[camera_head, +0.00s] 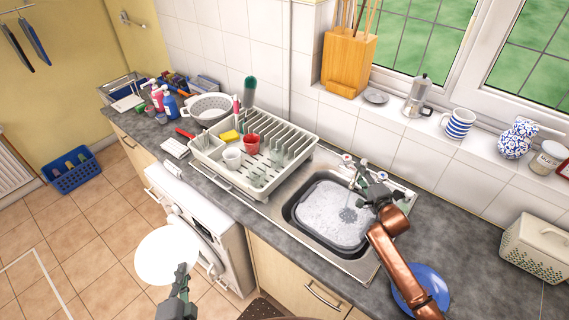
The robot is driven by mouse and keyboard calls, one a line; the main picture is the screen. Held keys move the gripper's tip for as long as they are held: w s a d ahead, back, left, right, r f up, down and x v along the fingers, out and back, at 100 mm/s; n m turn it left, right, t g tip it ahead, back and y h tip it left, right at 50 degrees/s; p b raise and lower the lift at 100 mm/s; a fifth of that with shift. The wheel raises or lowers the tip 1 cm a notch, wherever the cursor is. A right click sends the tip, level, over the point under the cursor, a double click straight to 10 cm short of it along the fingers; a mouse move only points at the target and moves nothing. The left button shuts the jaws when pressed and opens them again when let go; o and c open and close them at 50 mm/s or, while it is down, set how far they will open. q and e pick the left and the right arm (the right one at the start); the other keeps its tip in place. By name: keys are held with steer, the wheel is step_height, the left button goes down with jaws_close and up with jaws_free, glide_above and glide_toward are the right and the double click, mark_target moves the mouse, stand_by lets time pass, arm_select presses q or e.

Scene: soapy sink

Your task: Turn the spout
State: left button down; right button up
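The sink (284,211) holds a basin of soapy water (332,212). The tap (348,160) stands at the sink's back edge, and its metal spout is partly hidden by my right gripper. My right gripper (368,190) is over the back right of the basin, close beside the tap. I cannot tell whether it touches the spout or whether its fingers are open. My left gripper (181,273) is low at the front, away from the sink. Its fingers meet the edge of a round white plate (163,252), which it appears to hold above the floor.
A dish rack (300,150) with cups and a red mug (251,144) stands left of the sink. A blue plate (432,284) lies on the right counter beneath my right arm. A cream bread bin (535,247) is further right.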

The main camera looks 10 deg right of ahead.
steer(key=shift+w+f, duration=0.1)
steer(key=shift+w, duration=0.55)
jaws_close()
